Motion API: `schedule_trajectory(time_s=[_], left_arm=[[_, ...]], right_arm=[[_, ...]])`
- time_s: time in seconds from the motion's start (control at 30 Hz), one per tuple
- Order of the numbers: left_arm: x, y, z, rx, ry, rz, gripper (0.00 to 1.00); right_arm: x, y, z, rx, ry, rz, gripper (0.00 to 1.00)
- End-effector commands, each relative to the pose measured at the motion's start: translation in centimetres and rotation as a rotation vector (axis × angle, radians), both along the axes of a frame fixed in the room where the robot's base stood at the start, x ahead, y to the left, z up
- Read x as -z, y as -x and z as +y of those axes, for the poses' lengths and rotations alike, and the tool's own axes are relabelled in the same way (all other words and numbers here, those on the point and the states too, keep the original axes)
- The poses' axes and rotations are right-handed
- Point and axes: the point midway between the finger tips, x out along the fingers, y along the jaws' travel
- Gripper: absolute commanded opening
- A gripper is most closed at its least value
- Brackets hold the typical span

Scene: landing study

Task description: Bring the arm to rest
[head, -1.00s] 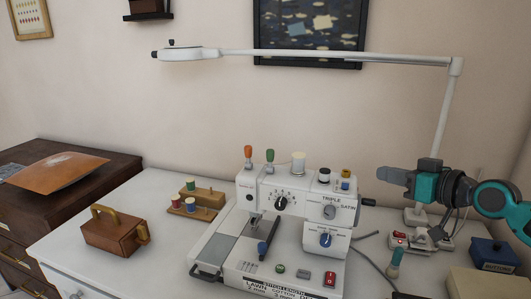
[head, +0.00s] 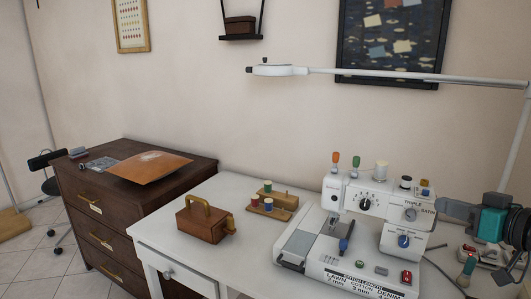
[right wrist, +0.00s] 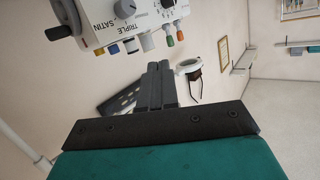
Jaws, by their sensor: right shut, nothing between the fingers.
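My right gripper (head: 444,209) is at the right of the head view, dark grey with a teal body. It is beside the right end of the white sewing machine (head: 388,210), and I cannot tell the exact gap. In the right wrist view its two dark fingers (right wrist: 158,88) are together with nothing between them. The sewing machine shows upside down at the top left of that view (right wrist: 125,14). The rest of my right arm runs out at the right edge. My left gripper does not show.
The white table (head: 195,262) holds a wooden box with a handle (head: 203,225), a thread-spool stand (head: 272,210) and the machine. A white lamp arm (head: 400,76) stretches above. A dark drawer cabinet (head: 90,235) stands left. The table's front left is bare.

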Motion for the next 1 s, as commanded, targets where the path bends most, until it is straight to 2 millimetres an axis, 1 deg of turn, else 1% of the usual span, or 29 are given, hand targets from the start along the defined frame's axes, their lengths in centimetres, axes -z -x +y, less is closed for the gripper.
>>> schedule_trajectory(time_s=[0.03,0.07,0.1,0.17,0.2,0.27,0.3,0.37,0.4,0.47,0.5,0.57,0.6,0.67,0.7,0.8,0.9,1.0], left_arm=[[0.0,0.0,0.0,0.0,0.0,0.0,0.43],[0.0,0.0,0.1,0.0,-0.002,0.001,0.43],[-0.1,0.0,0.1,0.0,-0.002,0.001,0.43],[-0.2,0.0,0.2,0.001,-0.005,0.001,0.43],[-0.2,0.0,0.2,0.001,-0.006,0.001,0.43],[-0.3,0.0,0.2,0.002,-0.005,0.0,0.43],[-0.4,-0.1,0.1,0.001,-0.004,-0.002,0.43],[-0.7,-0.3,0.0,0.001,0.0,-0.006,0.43],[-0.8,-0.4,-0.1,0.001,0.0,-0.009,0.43],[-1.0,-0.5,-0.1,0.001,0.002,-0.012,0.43],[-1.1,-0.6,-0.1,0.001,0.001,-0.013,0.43],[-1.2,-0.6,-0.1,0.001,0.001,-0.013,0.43],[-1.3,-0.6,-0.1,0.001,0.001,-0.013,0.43],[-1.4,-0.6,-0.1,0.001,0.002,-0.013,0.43],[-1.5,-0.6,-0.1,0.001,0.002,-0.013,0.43],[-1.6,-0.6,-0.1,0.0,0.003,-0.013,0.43],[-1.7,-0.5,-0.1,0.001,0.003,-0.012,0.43],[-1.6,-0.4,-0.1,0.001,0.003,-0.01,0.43]], right_arm=[[0.0,0.0,0.0,0.0,0.0,0.0,0.0],[1.0,0.1,0.1,0.003,-0.002,0.012,0.0],[3.4,0.5,0.5,0.011,0.003,0.033,0.0],[6.2,1.1,1.1,0.022,0.014,0.057,0.0],[8.0,1.6,1.5,0.029,0.024,0.072,0.0],[10.9,2.4,2.3,0.039,0.037,0.098,0.0],[13.0,3.2,3.0,0.043,0.048,0.116,0.0],[16.0,4.5,4.2,0.052,0.063,0.145,0.0],[18.1,5.5,5.2,0.056,0.073,0.165,0.0],[21.1,7.2,6.8,0.064,0.091,0.195,0.0],[22.9,8.5,8.0,0.068,0.104,0.214,0.0],[25.5,10.5,9.9,0.073,0.123,0.24,0.0],[26.9,11.8,11.3,0.076,0.137,0.257,0.0],[28.8,13.9,13.3,0.081,0.156,0.28,0.0],[29.8,15.1,14.7,0.082,0.168,0.293,0.0],[31.4,17.7,17.6,0.088,0.196,0.318,0.0],[32.2,19.4,19.6,0.091,0.219,0.331,0.0],[32.6,20.4,20.7,0.093,0.235,0.338,0.0]])
